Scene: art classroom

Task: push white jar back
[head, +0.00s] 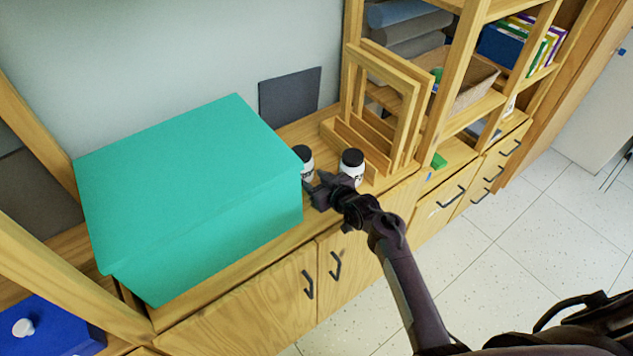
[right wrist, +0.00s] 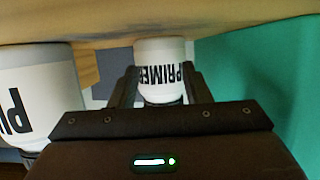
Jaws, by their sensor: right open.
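Two white jars with black lids stand on the wooden cabinet top. One white jar (head: 307,167) is beside the teal box and partly hidden by my right gripper (head: 322,190). The other white jar (head: 350,172) stands to its right. My right gripper is open, in front of the jars. In the right wrist view, which is upside down, the jar labelled PRIMER (right wrist: 160,72) shows between the open fingers (right wrist: 160,88). I cannot tell if they touch it. The other jar (right wrist: 28,95) is at the left edge there. My left gripper is out of view.
A large teal box (head: 190,170) fills the cabinet top on the left. Wooden frames (head: 411,115) stand behind the right jar. A dark panel (head: 290,95) leans on the wall. Shelves with books (head: 510,45) are at the right.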

